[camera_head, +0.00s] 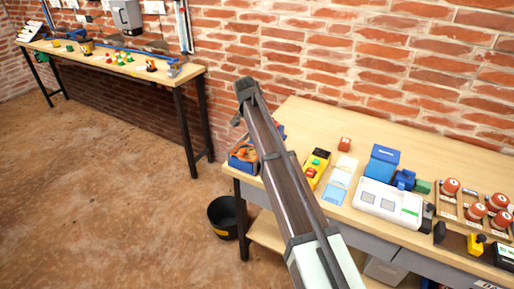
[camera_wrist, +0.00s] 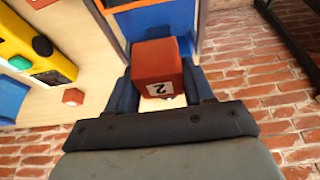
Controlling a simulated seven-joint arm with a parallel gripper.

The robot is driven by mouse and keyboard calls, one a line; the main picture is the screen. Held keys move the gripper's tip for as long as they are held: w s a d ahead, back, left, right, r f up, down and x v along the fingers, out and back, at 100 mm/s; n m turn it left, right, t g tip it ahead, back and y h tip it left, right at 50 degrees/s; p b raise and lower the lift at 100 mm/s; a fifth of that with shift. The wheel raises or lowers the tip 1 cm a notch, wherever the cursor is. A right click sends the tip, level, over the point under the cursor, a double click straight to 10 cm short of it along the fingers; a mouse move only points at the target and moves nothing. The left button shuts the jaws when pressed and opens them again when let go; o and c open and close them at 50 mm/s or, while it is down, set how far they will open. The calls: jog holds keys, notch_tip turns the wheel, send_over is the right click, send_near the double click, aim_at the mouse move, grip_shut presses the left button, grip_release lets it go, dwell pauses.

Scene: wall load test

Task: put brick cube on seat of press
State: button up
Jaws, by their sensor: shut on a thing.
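The brick cube (camera_wrist: 157,62), red-brown with a white label reading 2, sits between the fingers of my gripper (camera_wrist: 161,84) in the wrist view. My gripper is shut on it. Blue surfaces with pale edges lie behind the cube, and I cannot tell a gap or contact there. In the head view my arm hides the gripper and the held cube. I cannot surely pick out the press or its seat. A blue upright block (camera_head: 383,163) stands on the bench behind a white device (camera_head: 389,203).
A smaller red cube (camera_head: 344,144) lies on the workbench (camera_head: 300,112), near a yellow device (camera_head: 317,165). Red round pieces (camera_head: 475,211) crowd the right. A black bucket (camera_head: 223,217) stands on the floor.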

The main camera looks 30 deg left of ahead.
notch_tip(320, 180, down, 9)
jog(key=shift+f, duration=0.1)
dwell(0.4)
jog(key=shift+f, duration=0.15)
jog(key=o, duration=1.3)
jog(key=shift+c, duration=0.2)
jog(key=v, duration=1.2)
jog(key=shift+r, duration=0.25)
